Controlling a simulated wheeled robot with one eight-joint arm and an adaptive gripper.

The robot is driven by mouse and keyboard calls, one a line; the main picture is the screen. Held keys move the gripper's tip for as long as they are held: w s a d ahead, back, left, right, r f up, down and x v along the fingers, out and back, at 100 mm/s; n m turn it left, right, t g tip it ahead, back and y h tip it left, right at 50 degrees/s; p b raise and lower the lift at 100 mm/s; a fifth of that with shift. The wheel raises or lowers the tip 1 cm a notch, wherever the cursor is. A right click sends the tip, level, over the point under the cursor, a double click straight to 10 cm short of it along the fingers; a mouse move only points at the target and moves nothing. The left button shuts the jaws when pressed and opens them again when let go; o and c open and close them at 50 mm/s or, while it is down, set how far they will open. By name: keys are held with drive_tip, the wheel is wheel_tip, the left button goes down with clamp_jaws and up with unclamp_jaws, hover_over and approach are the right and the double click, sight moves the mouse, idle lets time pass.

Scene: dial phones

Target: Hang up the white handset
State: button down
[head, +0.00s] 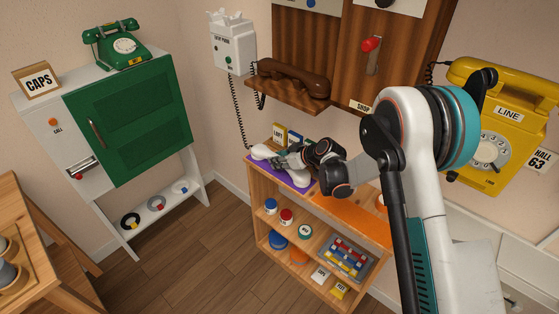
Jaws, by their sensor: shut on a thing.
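The white handset (263,153) lies on or just above a purple mat (314,186) on top of the low wooden shelf. My gripper (284,161) is shut on the white handset near its middle and partly covers it. The white entry phone (232,48) is fixed to the wall above and to the left, with prongs at its top and no handset on it. A dark coiled cord (238,112) hangs from the phone down towards the shelf. I cannot tell whether the handset touches the mat.
A brown handset (293,77) rests on a wooden wall phone just above the shelf. Small labelled boxes (279,131) stand behind the mat. A yellow LINE phone (507,120) is at right. A green phone (117,45) stands on the left cabinet. Open floor lies between.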

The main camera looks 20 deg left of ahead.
drive_tip(key=c, duration=1.3)
unclamp_jaws()
drive_tip(key=shift+r+p, duration=0.1)
drive_tip(key=shift+p, duration=0.4)
